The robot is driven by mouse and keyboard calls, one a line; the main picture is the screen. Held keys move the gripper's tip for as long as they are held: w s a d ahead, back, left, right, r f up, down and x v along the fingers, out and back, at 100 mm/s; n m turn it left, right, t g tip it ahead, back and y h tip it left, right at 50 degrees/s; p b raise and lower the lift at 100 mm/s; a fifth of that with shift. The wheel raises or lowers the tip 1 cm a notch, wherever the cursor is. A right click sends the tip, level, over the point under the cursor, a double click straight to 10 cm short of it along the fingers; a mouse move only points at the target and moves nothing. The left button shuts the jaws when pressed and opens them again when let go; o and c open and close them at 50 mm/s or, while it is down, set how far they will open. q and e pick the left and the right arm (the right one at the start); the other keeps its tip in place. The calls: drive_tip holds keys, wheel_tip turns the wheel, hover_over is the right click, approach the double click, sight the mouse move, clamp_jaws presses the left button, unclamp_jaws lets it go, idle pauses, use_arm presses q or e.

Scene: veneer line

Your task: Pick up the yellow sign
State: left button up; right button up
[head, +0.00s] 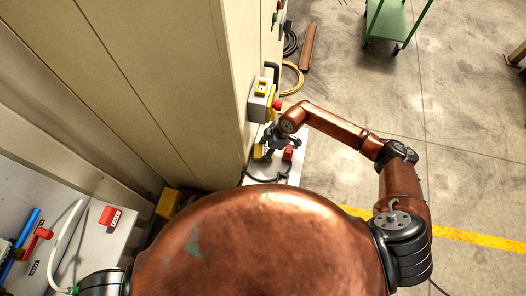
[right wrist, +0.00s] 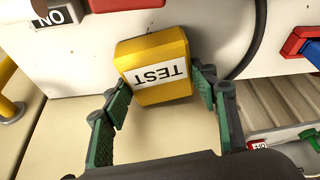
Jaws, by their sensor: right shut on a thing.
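The yellow sign (right wrist: 153,54) is a thick block with a white label reading TEST, upside down in the right wrist view. My right gripper (right wrist: 160,88) has its green-padded fingers on either side of the sign and is shut on it. The sign is up against or very close to a pale panel (right wrist: 205,18). In the head view my right gripper (head: 271,143) is beside the tall beige cabinet, and I cannot clearly make out the sign there. My left gripper is out of view.
A control box with a red button (head: 277,104) juts from the cabinet (head: 235,60) near my right gripper. A small red block (head: 288,153) is close by it. A green cart (head: 388,20) stands far back. The floor at right is mostly open.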

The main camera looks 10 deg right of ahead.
drive_tip(key=shift+r, duration=0.15)
drive_tip(key=shift+s+r, duration=0.15)
drive_tip(key=shift+r, duration=0.1)
drive_tip(key=s+a+r+b, duration=0.2)
drive_tip(key=s+a+r, duration=0.2)
drive_tip(key=s, duration=0.9)
wheel_tip(320, 180, up, 4)
drive_tip(key=shift+s+f, duration=0.15)
